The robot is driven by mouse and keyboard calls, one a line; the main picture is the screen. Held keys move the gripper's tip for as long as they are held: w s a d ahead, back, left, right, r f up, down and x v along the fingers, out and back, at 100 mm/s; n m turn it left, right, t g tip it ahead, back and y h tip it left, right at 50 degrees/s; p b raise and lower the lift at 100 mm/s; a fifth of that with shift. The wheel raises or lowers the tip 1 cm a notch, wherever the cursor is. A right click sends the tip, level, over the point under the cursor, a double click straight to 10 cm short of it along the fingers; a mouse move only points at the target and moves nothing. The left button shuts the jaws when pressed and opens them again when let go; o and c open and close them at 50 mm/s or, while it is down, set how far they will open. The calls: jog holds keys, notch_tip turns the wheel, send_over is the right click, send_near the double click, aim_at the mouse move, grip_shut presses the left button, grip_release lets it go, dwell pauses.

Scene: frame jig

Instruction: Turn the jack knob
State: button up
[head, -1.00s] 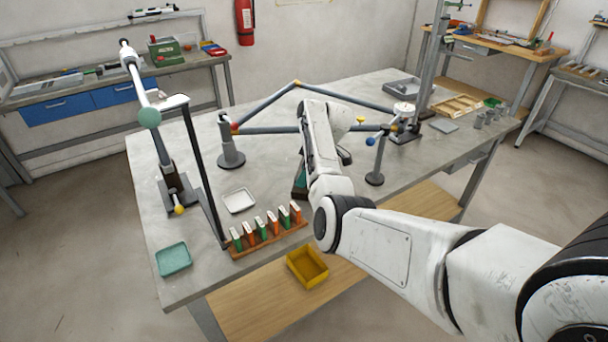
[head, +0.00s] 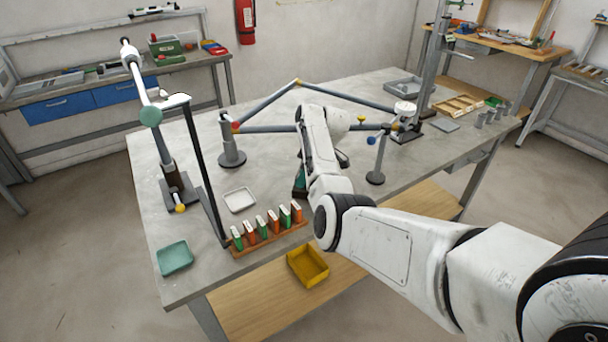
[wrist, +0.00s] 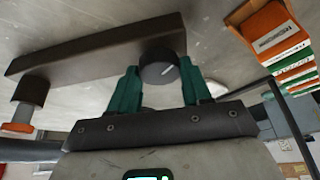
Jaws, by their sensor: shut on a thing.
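The jack knob (wrist: 158,68) is a dark round knob with a white line on its face, in the upper middle of the wrist view. It stands at the near side of a dark bar (wrist: 95,48). My gripper (wrist: 160,75) has teal fingers, one on each side of the knob, and is shut on it. In the head view my forearm and wrist hide the knob; only some teal of my gripper (head: 299,181) shows past the wrist, low over the table. The frame of grey bars (head: 345,93) with coloured balls stands behind.
A dark upright post (head: 203,170) rises left of my arm.

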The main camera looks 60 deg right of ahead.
jog(key=shift+c, duration=0.6)
jog(key=shift+a+m+p, duration=0.1)
jog(key=shift+m+p, duration=0.2)
